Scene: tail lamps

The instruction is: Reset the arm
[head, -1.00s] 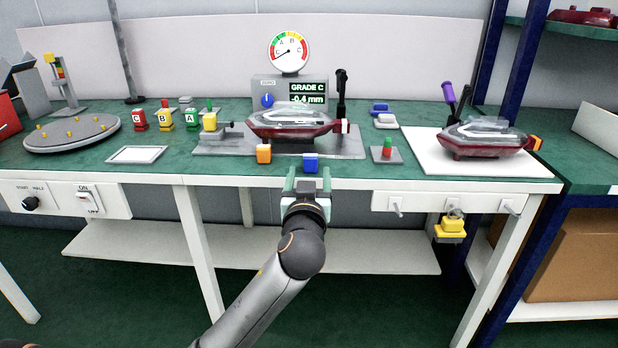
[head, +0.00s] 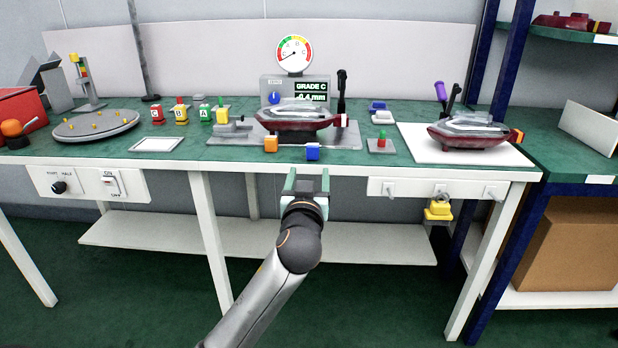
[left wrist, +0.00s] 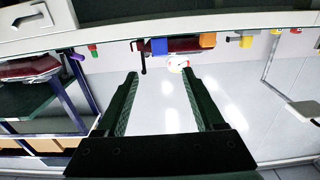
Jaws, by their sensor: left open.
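My left gripper (head: 306,184) is open and empty, just in front of the bench's front edge in the head view, with its fingers pointing toward the bench. It also shows in the left wrist view (left wrist: 160,75), its two green fingers spread wide with nothing between them. The green-topped bench (head: 190,158) stands ahead of it. A blue block (head: 313,152) and an orange block (head: 270,145) sit near the bench edge, beyond the fingers and apart from them. My right gripper is in neither view.
A tail lamp (head: 298,122) sits in the fixture under a dial gauge (head: 294,54); another (head: 468,132) rests on a white mat (head: 415,145). A round pegged turntable (head: 97,125) is at left. Under the bench is a white shelf (head: 330,245). Floor space in front is open.

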